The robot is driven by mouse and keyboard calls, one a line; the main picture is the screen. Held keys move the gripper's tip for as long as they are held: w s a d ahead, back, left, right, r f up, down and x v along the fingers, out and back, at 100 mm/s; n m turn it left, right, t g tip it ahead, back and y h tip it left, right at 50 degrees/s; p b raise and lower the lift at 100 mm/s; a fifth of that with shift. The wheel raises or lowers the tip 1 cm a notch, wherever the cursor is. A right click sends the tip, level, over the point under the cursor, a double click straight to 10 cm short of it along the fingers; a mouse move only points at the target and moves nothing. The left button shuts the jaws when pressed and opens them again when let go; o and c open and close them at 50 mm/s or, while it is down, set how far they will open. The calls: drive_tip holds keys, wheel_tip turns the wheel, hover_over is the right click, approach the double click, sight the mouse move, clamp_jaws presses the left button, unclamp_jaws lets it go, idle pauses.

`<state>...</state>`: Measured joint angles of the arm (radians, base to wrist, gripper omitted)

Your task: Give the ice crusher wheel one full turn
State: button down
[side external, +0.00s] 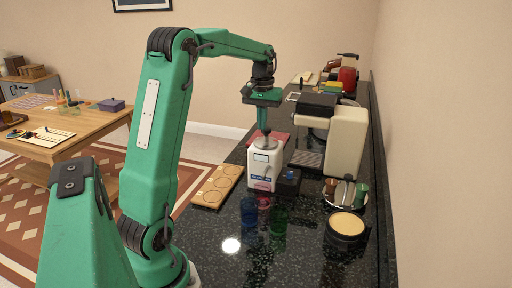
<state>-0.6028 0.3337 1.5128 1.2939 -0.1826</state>
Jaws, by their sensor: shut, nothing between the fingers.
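The ice crusher (262,170) is a small white upright box with a dark label, standing on the black counter. A round greyish wheel (266,142) lies on its top. My gripper (263,128) points straight down over the wheel, with its shut fingers at or just above it. I cannot tell whether the fingertips touch the wheel. The part of the wheel behind the fingers is hidden.
Blue, pink and green glasses (279,218) stand in front of the crusher. A wooden board (216,186) lies to its left. A cream coffee machine (345,140) stands behind right. A round dark container (346,229) sits at front right. The counter's front (290,265) is clear.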

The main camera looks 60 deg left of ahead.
sight(266, 136)
drive_tip(key=shift+r, duration=2)
drive_tip(key=shift+w+d+r, duration=0.35)
drive_tip(key=shift+w+r, duration=0.15)
drive_tip(key=shift+w, duration=0.2)
drive_tip(key=shift+f, duration=0.1)
drive_tip(key=shift+f, duration=3.4)
drive_tip(key=shift+a, duration=0.2)
